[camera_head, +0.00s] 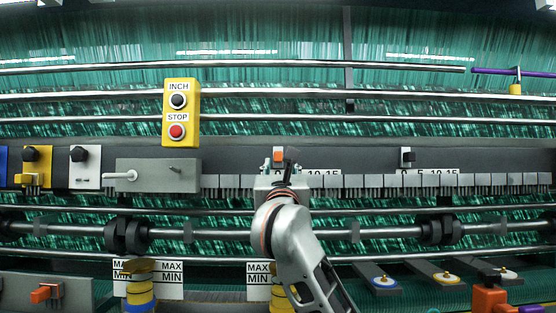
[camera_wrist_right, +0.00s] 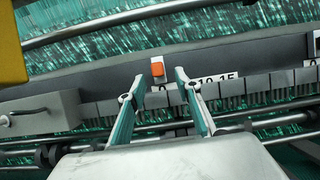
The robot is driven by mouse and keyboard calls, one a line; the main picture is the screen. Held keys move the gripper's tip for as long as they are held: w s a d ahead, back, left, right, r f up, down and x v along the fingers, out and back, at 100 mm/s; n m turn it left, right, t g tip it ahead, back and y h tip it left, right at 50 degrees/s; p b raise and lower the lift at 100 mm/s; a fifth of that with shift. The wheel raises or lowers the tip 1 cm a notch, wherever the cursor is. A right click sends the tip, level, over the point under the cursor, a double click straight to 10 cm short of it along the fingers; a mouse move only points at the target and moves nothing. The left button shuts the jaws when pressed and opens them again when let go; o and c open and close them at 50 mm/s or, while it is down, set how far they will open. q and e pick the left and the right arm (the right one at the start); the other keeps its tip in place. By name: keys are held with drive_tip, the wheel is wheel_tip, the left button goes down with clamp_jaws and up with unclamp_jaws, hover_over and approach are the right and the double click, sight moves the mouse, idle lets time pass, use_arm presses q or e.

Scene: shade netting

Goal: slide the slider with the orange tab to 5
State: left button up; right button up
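The slider with the orange tab (camera_head: 278,156) sits on the grey rail at the left end of its white scale (camera_head: 325,172). In the right wrist view the orange tab (camera_wrist_right: 157,69) stands just above the 0. The 5 is covered by a finger in that view, while 10 and 15 show to the right. My right gripper (camera_head: 281,166) is in front of the slider. In the wrist view its fingers (camera_wrist_right: 159,78) are open, one on each side of the tab, with gaps visible. Whether the tips reach the tab's depth is unclear. My left gripper is not in view.
A yellow INCH/STOP box (camera_head: 181,112) hangs to the upper left. A grey lever box (camera_head: 158,176) sits left of the gripper. A row of grey blocks (camera_head: 375,186) runs below the rail.

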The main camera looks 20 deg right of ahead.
sight(279, 156)
drive_tip(key=shift+w+a+r, duration=0.2)
drive_tip(key=shift+w+r, duration=0.15)
drive_tip(key=shift+w, duration=0.05)
drive_tip(key=x, duration=0.3)
drive_tip(key=shift+s+r, duration=0.1)
drive_tip(key=shift+r, duration=0.05)
drive_tip(key=p+x, duration=0.1)
drive_tip(key=x, duration=0.2)
drive_tip(key=shift+d, duration=0.1)
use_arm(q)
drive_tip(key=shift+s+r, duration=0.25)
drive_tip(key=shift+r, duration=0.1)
use_arm(e)
drive_tip(key=shift+w+d+r, duration=0.1)
drive_tip(key=shift+w, duration=0.5)
clamp_jaws()
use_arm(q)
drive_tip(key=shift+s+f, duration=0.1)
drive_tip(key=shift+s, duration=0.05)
use_arm(e)
drive_tip(key=shift+d, duration=0.1)
